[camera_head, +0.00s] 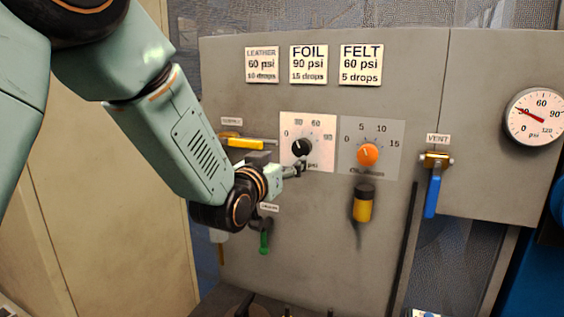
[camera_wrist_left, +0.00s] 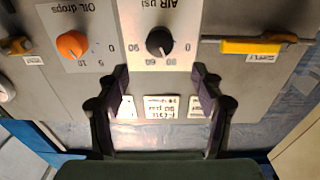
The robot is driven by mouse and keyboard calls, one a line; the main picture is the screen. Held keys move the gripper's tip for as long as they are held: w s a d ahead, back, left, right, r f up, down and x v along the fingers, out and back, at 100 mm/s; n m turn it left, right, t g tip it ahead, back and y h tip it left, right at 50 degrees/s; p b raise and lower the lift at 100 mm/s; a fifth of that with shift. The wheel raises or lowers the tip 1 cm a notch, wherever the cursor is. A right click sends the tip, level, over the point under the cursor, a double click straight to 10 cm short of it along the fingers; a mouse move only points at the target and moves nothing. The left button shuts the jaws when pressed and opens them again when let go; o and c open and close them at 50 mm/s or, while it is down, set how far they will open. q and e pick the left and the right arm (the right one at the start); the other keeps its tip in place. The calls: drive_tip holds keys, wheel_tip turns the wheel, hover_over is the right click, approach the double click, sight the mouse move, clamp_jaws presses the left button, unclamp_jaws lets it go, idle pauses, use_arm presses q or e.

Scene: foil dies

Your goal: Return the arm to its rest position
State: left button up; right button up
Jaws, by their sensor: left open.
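My left arm (camera_head: 195,145) reaches in from the upper left in the head view, across the left part of the grey panel. Its gripper (camera_head: 298,170) is in front of the panel, close to the lower edge of the black AIR psi knob (camera_head: 302,147). In the left wrist view the two dark fingers of the gripper (camera_wrist_left: 162,78) are spread apart with nothing between them. The black knob (camera_wrist_left: 160,42) lies beyond the fingertips, apart from them. My right gripper is not seen.
The panel also carries an orange oil knob (camera_head: 368,154), a yellow supply handle (camera_head: 245,143), a green drain handle (camera_head: 264,241), a yellow-and-black fitting (camera_head: 362,203), a blue vent lever (camera_head: 432,195) and a gauge (camera_head: 534,116). Three labels (camera_head: 308,65) sit above.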

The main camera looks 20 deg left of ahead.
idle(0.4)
use_arm(q)
drive_tip(key=s+f+g+b, duration=0.3)
drive_tip(key=s+f, duration=0.2)
drive_tip(key=f, duration=0.7)
drive_tip(key=s+f+g+b, duration=0.25)
drive_tip(key=s+f, duration=0.25)
drive_tip(key=f, duration=0.8)
drive_tip(key=s+f+g+b, duration=0.3)
drive_tip(key=s+f+g, duration=0.15)
drive_tip(key=f, duration=0.75)
drive_tip(key=s+f+n+g+y+b, duration=0.1)
drive_tip(key=s+f+g+b, duration=0.7)
drive_tip(key=s+f, duration=2.2)
drive_tip(key=s+b, duration=0.1)
drive_tip(key=b, duration=0.3)
drive_tip(key=shift+w+a, duration=0.1)
drive_tip(key=shift+c, duration=0.4)
